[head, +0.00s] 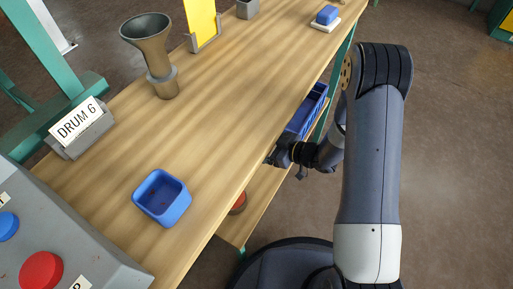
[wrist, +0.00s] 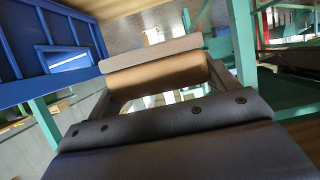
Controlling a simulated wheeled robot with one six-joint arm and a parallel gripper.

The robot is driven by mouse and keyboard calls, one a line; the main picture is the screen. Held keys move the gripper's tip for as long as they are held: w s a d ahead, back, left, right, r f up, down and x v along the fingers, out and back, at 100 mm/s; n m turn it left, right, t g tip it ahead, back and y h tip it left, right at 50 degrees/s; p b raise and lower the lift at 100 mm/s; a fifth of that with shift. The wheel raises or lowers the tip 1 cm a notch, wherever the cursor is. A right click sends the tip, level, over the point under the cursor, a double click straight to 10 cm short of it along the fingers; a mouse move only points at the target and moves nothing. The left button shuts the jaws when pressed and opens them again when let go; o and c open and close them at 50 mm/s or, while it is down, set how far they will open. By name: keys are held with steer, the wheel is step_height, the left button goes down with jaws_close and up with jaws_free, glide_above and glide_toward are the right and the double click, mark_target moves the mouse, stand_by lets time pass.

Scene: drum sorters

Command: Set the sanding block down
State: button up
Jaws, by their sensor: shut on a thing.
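My gripper (head: 281,156) is beside the front edge of the wooden bench, low near the lower shelf, just in front of a blue crate. In the wrist view it is shut on a tan block with a paler, pinkish layer, which I take to be the sanding block (wrist: 155,73). The block lies crosswise at the far end of the fingers. In the head view I cannot make out the block; the gripper and the bench edge hide it.
The blue crate (head: 306,112) sits below the bench top; its wall also shows in the wrist view (wrist: 45,50). The lower shelf (head: 262,205) holds a reddish round thing (head: 238,203). On the bench top (head: 230,110) are a blue bin (head: 162,199), a funnel (head: 150,45) and a DRUM 6 sign (head: 77,122).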

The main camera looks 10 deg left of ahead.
mark_target(264, 168)
step_height(264, 168, down, 10)
steer(key=b, duration=0.3)
steer(key=shift+s+a+f, duration=0.1)
steer(key=shift+f+b, duration=0.2)
steer(key=shift+b, duration=0.2)
steer(key=o, duration=1)
steer(key=shift+r, duration=0.2)
steer(key=shift+s+d+r+p, duration=0.1)
steer(key=shift+d+r+p, duration=0.1)
steer(key=shift+d+p, duration=0.15)
steer(key=p+v, duration=0.2)
steer(key=v, duration=0.9)
steer(key=shift+p, duration=0.35)
